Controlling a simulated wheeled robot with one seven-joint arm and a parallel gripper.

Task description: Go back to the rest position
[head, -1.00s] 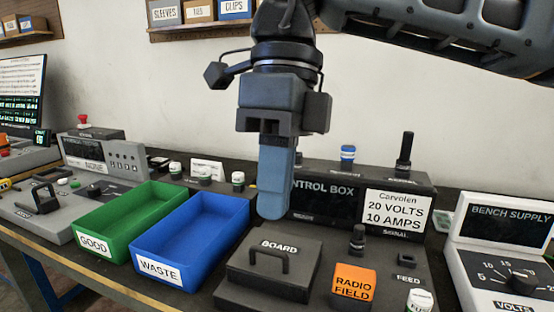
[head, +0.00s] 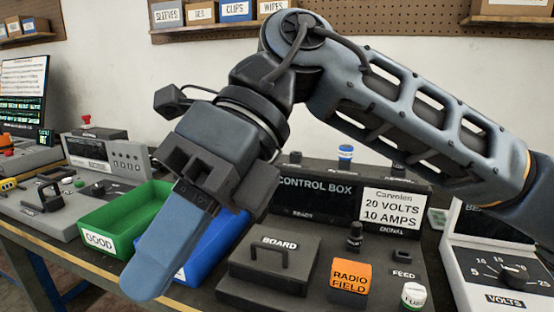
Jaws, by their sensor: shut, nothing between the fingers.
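My gripper (head: 150,282) is shut and empty, its blue-grey fingers pressed together and pointing down and to the left. It hangs in the air in front of the blue waste bin (head: 222,240) and hides most of it, label included. My arm reaches in from the right across the upper middle of the head view. No separate marker of a rest position is in view.
Left of the gripper is the green GOOD bin (head: 118,215). To the right stand the BOARD box (head: 275,262) with its handle, the orange RADIO FIELD block (head: 350,281), the control box (head: 318,205) and the bench supply (head: 490,250). Shelves (head: 215,22) hang on the wall.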

